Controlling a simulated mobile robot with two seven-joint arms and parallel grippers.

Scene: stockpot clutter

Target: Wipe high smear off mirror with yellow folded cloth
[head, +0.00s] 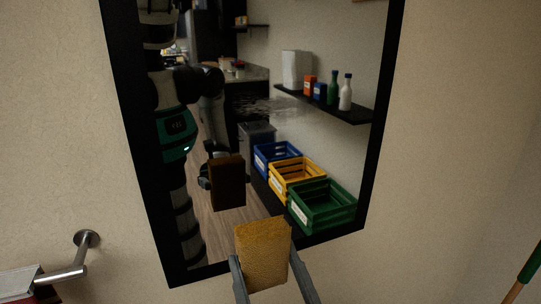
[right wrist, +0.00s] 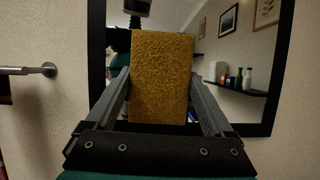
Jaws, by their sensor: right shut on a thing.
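The yellow folded cloth (head: 262,254) is upright between the fingers of my right gripper (head: 268,272), which is shut on it. In the right wrist view the cloth (right wrist: 162,78) fills the space between the fingers of the gripper (right wrist: 162,100). The cloth is in front of the lower part of the black-framed mirror (head: 372,170); whether it touches the glass I cannot tell. A pale, streaky smear (head: 270,106) shows on the glass at mid-height, above the cloth. The cloth's dark reflection shows in the mirror. My left gripper is not in view.
A green and orange pole (head: 527,275) leans at the far right. The crates, shelf and bottles inside the mirror are reflections. The wall right of the mirror is bare.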

